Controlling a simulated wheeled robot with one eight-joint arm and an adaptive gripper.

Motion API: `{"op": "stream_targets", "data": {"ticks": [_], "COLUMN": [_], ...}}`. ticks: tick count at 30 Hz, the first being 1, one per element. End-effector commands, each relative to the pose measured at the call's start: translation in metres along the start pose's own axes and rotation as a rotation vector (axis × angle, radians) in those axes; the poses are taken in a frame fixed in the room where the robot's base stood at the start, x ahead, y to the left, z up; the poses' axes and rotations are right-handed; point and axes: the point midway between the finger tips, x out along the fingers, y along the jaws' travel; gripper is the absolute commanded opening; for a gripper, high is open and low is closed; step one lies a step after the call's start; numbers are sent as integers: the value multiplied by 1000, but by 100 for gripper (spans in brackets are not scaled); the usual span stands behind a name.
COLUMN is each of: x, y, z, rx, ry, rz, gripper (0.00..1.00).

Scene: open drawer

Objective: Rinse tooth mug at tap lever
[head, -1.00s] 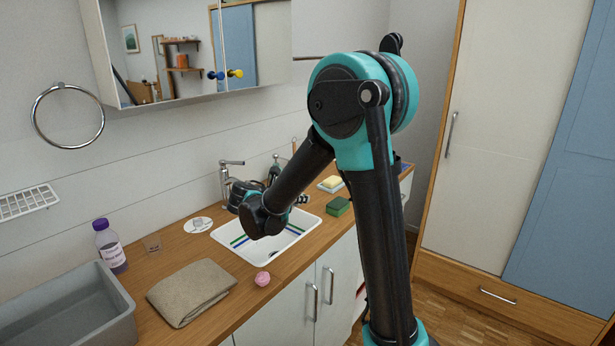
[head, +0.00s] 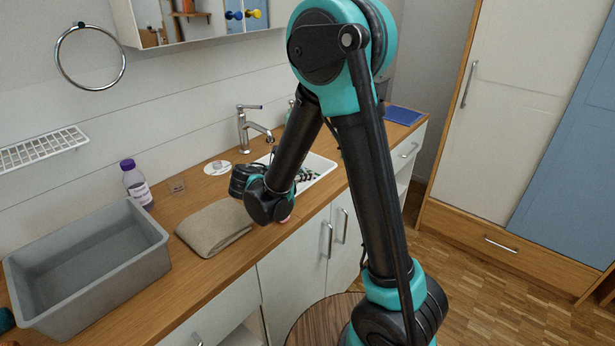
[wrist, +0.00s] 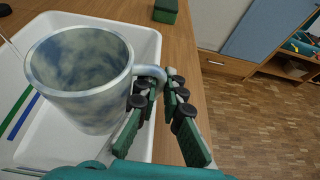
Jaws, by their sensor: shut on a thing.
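The tooth mug (wrist: 85,80), blue-grey and mottled with a pale rim, is held upright over the white sink (wrist: 150,42) in the wrist view. My gripper (wrist: 165,88) is shut on its handle, with its green fingers at the mug's right. The mug's inside shows no visible water. In the head view my arm hides the mug, and only parts of my gripper (head: 306,176) show over the sink (head: 325,163). The chrome tap (head: 243,132) stands behind the sink, with its lever (head: 250,107) on top. No water stream is visible.
A green sponge (wrist: 166,10) lies beyond the sink. A round wooden top (head: 318,318) is below the counter front.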

Motion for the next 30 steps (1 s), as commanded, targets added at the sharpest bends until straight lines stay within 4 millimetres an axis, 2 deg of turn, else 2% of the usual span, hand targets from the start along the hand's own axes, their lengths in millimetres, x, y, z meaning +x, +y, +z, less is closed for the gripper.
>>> {"op": "stream_targets", "data": {"ticks": [30], "x": [42], "y": [82], "z": [-2], "rx": [0], "ry": [0], "rz": [0], "gripper": [0]}}
